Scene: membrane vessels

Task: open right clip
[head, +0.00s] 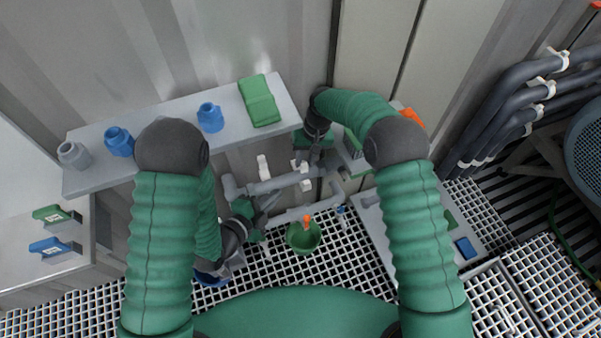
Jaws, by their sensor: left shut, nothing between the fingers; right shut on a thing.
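Grey membrane vessel pipes (282,182) run below the shelf in the middle of the head view, with small white clips on them. One white clip (263,167) stands up at the left, and another white clip (306,185) is on the right part. My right gripper (304,162) reaches down from above at the right end of the pipes. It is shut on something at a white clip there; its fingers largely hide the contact. My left gripper (264,222) is lower, beside the pipes' left end, shut and empty.
A grey shelf (180,112) holds blue and grey fittings and a green box (259,100). A green bucket (303,237) with an orange item stands below the pipes on white grating. Another grey surface (378,218) is at right, partly behind my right arm.

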